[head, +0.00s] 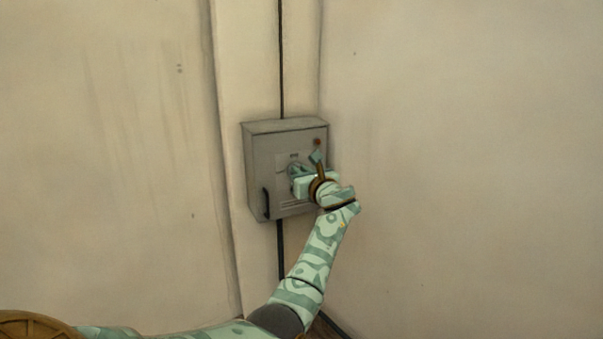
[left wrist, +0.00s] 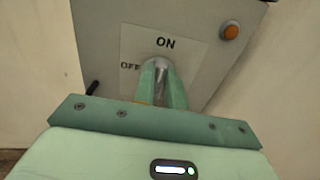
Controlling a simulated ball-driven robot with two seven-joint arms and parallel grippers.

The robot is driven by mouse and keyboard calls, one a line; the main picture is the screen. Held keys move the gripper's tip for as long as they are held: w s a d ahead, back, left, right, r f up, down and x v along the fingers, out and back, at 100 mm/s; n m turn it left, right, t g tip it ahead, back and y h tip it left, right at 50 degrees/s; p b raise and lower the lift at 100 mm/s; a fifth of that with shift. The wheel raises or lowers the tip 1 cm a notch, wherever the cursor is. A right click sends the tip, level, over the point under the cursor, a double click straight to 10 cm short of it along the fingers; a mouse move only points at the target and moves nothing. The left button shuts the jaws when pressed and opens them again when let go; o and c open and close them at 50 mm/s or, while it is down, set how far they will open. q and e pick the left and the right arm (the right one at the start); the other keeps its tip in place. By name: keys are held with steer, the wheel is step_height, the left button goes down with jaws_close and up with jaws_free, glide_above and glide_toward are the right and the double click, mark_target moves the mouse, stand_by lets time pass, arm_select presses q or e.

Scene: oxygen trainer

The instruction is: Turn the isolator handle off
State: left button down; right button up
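The isolator is a grey box (head: 262,150) on the wall in the head view. In the left wrist view its label panel (left wrist: 190,50) reads ON at the top and OFF at the left. The grey isolator handle (left wrist: 160,80) is below ON and right of OFF. My left gripper (left wrist: 161,80) has its green fingers close on either side of the handle, apparently clamped on it. In the head view my left gripper (head: 297,183) is at the box front and hides most of the handle. The handle's exact angle is hard to tell. My right gripper is not in view.
An orange round button or lamp (left wrist: 231,30) is at the box's upper right. A black side latch (head: 265,203) is at the lower left of the box. A dark conduit (head: 281,60) runs up the wall. The walls around are bare.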

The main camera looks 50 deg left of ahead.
arm_select(q)
steer(key=shift+s+a+f+n+b, duration=0.1)
steer(key=shift+s+f+n+b, duration=0.2)
steer(key=shift+n, duration=2.75)
steer(key=shift+s+d+f+n+b, duration=0.1)
steer(key=shift+f+n+b, duration=0.3)
steer(key=shift+n, duration=2.6)
steer(key=shift+s+a+f+n+b, duration=0.15)
steer(key=shift+n+b, duration=0.35)
steer(key=shift+n, duration=2.55)
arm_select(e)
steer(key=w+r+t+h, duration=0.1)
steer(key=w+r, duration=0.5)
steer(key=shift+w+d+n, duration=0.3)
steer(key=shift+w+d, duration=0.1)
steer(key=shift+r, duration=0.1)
